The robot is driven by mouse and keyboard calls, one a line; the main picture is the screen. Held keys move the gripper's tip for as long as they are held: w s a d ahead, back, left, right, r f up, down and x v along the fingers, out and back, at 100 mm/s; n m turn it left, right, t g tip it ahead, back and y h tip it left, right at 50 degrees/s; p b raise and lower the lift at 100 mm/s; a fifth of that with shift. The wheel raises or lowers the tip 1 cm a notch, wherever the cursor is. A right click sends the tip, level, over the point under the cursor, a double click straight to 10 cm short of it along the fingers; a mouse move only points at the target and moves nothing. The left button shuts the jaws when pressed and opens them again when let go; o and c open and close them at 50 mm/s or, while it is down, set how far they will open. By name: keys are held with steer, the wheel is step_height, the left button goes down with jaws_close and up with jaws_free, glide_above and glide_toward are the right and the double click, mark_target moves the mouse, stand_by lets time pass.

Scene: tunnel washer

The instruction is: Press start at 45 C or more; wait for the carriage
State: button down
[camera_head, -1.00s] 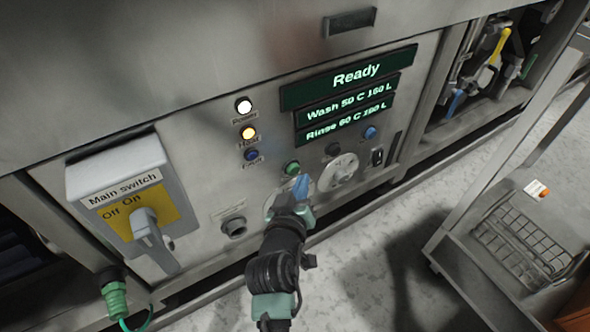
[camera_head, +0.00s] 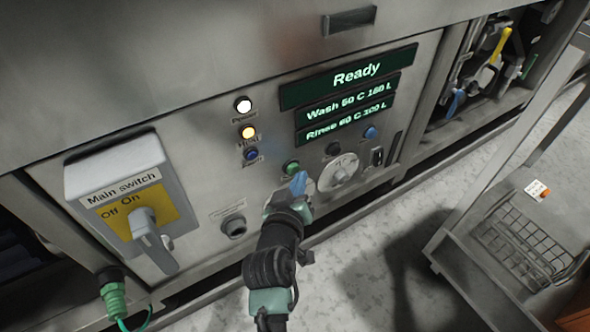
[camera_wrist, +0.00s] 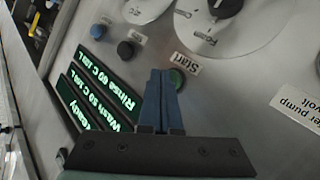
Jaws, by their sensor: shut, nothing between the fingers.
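The green start button (camera_head: 291,167) sits on the steel panel, just above my gripper in the head view. The wrist view shows the start button (camera_wrist: 176,79) beside its "Start" label, at the fingertips and partly hidden by them. My gripper (camera_head: 298,184) is shut and empty, its blue fingers pointing at the panel near the button; in the wrist view its fingers (camera_wrist: 160,78) are together. I cannot tell whether they touch the button. The display (camera_head: 356,74) reads "Ready", "Wash 50 C 160 L" and a Rinse line at 60 C.
The main switch (camera_head: 128,200) is at the left. A round dial (camera_head: 340,172) lies right of the fingers. A cart with a wire basket (camera_head: 525,235) stands at the right.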

steer(key=shift+w+a, duration=0.35)
steer(key=shift+w, duration=0.05)
stand_by(0.4)
stand_by(0.4)
steer(key=shift+s+d+p, duration=0.4)
steer(key=shift+s+d, duration=0.2)
steer(key=shift+s, duration=0.15)
steer(key=shift+s+d+p, duration=0.75)
steer(key=shift+s+p, duration=0.05)
steer(key=shift+s, duration=0.25)
steer(key=shift+s+d+p, duration=0.7)
steer(key=shift+s+p, duration=0.1)
steer(key=shift+s, duration=0.2)
